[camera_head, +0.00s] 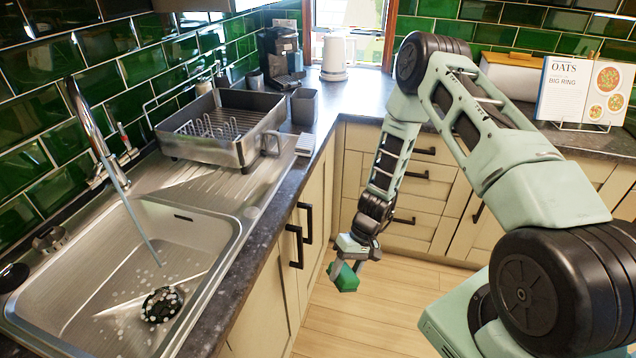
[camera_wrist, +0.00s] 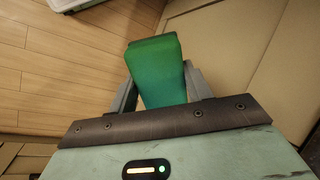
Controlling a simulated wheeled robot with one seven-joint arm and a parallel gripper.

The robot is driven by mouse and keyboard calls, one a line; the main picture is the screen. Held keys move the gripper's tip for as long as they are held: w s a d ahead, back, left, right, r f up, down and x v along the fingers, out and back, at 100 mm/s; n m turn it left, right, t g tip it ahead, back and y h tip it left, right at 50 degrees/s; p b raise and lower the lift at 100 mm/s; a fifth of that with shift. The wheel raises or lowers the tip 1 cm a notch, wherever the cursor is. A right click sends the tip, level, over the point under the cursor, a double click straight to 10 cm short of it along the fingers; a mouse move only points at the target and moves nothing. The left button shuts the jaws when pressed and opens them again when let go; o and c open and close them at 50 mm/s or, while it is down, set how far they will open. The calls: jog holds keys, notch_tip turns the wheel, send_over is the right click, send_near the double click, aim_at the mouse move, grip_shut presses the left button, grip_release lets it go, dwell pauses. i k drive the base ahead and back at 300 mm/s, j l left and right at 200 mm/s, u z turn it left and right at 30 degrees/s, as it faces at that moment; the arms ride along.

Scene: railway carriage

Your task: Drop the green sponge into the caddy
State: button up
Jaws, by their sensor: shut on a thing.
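The green sponge (camera_head: 345,279) is held between the two fingers of my gripper (camera_head: 347,267), over the wooden floor and in front of the cabinets, below the countertop level. In the wrist view the sponge (camera_wrist: 158,72) sticks out beyond the fingers, which press on both its sides. A dark grey open-topped square container (camera_head: 304,107), which looks like the caddy, stands on the counter at the right end of the dish rack. It is up and to the left of my gripper in the head view. Its inside is mostly hidden.
The grey dish rack (camera_head: 215,128) and a mug (camera_head: 270,143) stand beside the container. A coffee machine (camera_head: 281,55) and white kettle (camera_head: 334,57) stand behind. The counter edge and cabinet handles (camera_head: 296,246) lie left of my gripper.

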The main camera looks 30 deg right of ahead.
aim_at(301, 121)
jog(key=i+l+u, duration=0.1)
jog(key=l, duration=0.3)
jog(key=i+l+u, duration=0.15)
jog(key=l, duration=0.25)
jog(key=i+l+u, duration=0.1)
jog(key=l, duration=0.35)
jog(key=i+l+u, duration=0.15)
jog(key=l, duration=0.3)
